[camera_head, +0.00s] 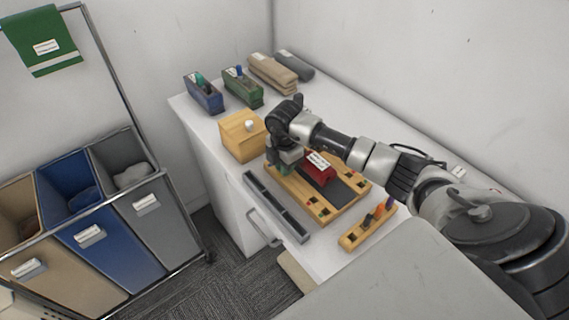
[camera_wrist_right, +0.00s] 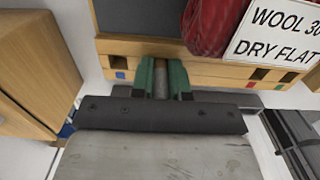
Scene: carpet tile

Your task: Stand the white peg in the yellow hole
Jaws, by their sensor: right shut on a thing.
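My right gripper (camera_head: 283,168) is over the left end of the wooden hole board (camera_head: 346,213). In the right wrist view its green fingers (camera_wrist_right: 161,82) are shut on a slim peg (camera_wrist_right: 161,78), which looks grey in the shade and which I take for the white peg. The peg stands in line with the board's edge (camera_wrist_right: 210,66). I cannot tell whether its end is in a hole. Blue, red and green marks show beside holes on the board. No yellow mark is clear; the gripper hides part of the board. My left gripper is not in view.
A red folded cloth (camera_head: 319,167) with a label lies on the board. A peg rack (camera_head: 352,240) with coloured pegs stands in front right. A wooden box (camera_head: 241,142) with a white knob is left of the gripper. A grey tray (camera_head: 274,207) lies along the front edge.

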